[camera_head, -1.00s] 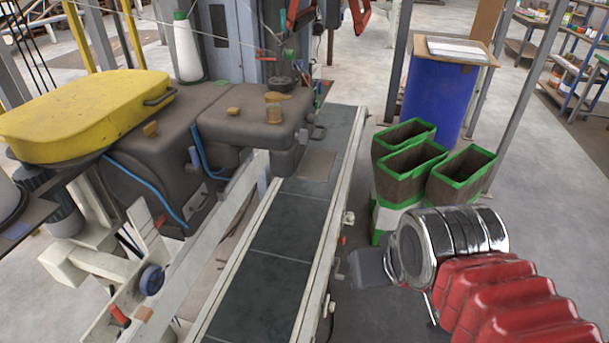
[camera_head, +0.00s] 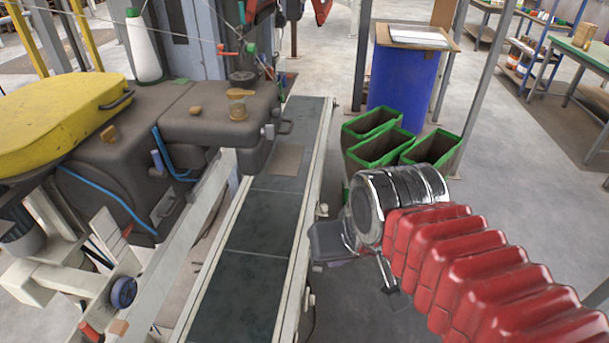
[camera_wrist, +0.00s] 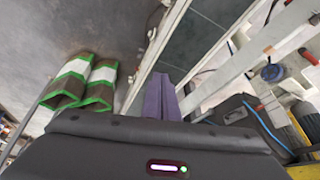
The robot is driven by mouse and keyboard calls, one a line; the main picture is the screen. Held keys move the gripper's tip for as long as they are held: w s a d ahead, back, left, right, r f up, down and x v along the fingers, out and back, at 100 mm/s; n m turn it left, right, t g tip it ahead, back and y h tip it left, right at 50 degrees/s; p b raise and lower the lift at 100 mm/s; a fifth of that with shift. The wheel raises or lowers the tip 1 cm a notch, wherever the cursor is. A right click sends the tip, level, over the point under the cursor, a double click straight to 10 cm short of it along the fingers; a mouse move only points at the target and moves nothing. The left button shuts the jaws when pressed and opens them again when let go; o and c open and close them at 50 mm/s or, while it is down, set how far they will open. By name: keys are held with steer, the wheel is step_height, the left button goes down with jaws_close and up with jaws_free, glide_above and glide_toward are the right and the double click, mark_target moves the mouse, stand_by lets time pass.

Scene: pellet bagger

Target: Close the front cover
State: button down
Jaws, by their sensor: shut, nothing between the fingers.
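The conveyor belt (camera_head: 245,265) runs through the middle, with a pale side rail (camera_head: 301,235). Several green-rimmed bags (camera_head: 372,123) stand to its right, before a blue drum (camera_head: 403,85). A blue knob (camera_head: 123,293) sits on the frame at lower left. Floor at right is open.

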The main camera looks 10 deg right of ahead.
steer(key=w+f+m+g+y, duration=0.25)
steer(key=w+m+y, duration=0.2)
steer(key=w, duration=0.45)
steer(key=w+f+m+g+y, duration=0.2)
steer(key=w+f+m+y, duration=0.15)
steer(key=w+m, duration=0.4)
steer(key=w+d+f+m+t+y, duration=0.3)
steer(key=w+d+f+m, duration=0.1)
steer(key=w, duration=0.5)
steer(key=w+d+f+m+t+y, duration=0.3)
steer(key=w+d+f+m, duration=0.2)
steer(key=w+d, duration=0.2)
steer(key=shift+w+d+y, duration=0.2)
steer(key=shift+w+y, duration=0.1)
steer(key=shift+w, duration=0.85)
steer(key=shift+a+f, duration=0.15)
